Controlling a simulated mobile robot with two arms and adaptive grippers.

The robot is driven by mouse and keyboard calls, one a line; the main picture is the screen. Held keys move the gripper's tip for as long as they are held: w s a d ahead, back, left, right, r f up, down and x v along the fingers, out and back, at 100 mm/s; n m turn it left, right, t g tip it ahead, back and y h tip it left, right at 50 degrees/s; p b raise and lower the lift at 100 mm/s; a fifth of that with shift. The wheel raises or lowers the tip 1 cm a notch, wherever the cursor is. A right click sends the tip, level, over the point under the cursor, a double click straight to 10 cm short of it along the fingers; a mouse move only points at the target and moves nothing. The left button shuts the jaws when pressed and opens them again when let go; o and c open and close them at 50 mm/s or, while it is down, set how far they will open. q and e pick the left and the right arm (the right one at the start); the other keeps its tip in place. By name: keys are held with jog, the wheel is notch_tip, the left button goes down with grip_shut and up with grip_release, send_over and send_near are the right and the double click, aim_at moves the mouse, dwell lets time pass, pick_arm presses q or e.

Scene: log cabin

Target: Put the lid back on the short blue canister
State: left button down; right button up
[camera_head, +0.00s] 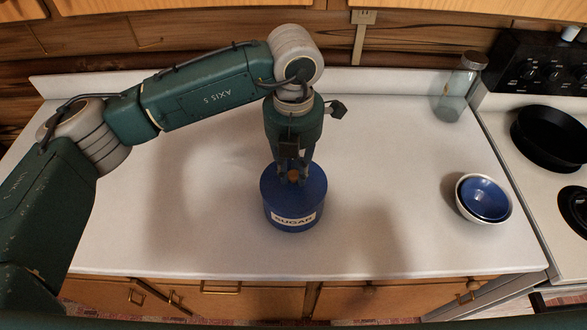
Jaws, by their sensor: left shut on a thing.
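The short blue canister (296,222) with a "SUGAR" label stands upright on the white counter, near its front middle. The blue lid (312,187) with a small orange-brown knob is on top of the canister, level as far as I can see. I cannot tell whether it is fully seated. My left gripper (293,179) points down from above and is shut on the lid's knob. My right gripper is not in view.
Nested bowls (484,199), blue inside white, sit at the counter's right. A glass jar (456,92) stands at the back right. The stove (545,205) with a black pan (552,138) is beyond the right edge. The counter (390,150) around the canister is clear.

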pick_arm(q)
jog(key=shift+b, duration=0.4)
dwell(0.6)
jog(key=c, duration=1)
grip_release()
jog(key=shift+r, duration=0.1)
jog(key=shift+r+p, duration=1.25)
jog(key=shift+r, duration=2.1)
jog(key=shift+c, duration=0.2)
grip_shut()
